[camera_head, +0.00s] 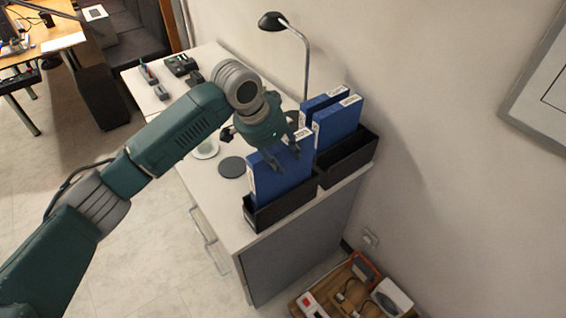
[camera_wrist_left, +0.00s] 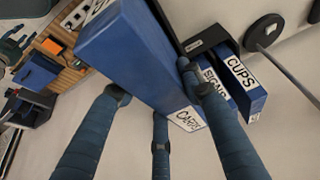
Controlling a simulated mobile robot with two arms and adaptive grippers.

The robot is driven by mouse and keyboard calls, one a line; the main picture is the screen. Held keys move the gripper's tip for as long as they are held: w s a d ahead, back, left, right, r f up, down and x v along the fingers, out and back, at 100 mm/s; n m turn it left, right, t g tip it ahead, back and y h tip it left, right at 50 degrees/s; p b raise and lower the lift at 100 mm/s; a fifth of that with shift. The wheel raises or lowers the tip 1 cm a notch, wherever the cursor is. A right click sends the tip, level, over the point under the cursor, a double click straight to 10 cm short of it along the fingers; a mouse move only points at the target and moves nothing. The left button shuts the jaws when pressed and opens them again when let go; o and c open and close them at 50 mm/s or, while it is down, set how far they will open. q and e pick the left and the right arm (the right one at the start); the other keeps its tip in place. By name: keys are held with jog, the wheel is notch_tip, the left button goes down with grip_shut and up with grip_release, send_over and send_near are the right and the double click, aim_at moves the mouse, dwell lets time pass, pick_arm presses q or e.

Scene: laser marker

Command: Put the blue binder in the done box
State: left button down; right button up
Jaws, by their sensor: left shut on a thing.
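My left gripper (camera_head: 284,152) reaches down from the left and is shut on a blue binder (camera_head: 277,181) near its top edge. The binder is upright, in or just above the front black box (camera_head: 284,208); the box wall hides its bottom, so I cannot tell whether it rests there. In the left wrist view the gripper fingers (camera_wrist_left: 155,94) are around this binder (camera_wrist_left: 135,55), which has a white label. Two other blue binders (camera_head: 338,122) stand in the rear black box (camera_head: 350,156). I cannot read which box is the done box.
Both boxes stand on a white cabinet top (camera_head: 222,205) along the wall. A black desk lamp (camera_head: 272,21), a dark round disc (camera_head: 231,167) and small devices (camera_head: 180,65) share it. A wooden crate of items (camera_head: 350,290) is on the floor at the right.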

aim_at(283, 165)
pick_arm(q)
notch_tip(283, 165, down, 3)
jog(key=shift+r, duration=0.2)
jog(key=shift+f, duration=0.3)
pick_arm(e)
jog(key=shift+a+r, duration=0.25)
jog(key=shift+a, duration=0.25)
pick_arm(q)
jog(key=c, duration=1.1)
grip_release()
jog(key=shift+f, duration=0.15)
pick_arm(e)
jog(key=shift+d, duration=0.2)
jog(key=shift+d, duration=0.15)
pick_arm(q)
jog(key=shift+s+a+r, duration=0.1)
jog(key=shift+r, duration=0.35)
jog(key=b+v, duration=0.1)
jog(key=v, duration=1)
jog(key=shift+r, duration=0.25)
pick_arm(e)
jog(key=shift+f, duration=0.8)
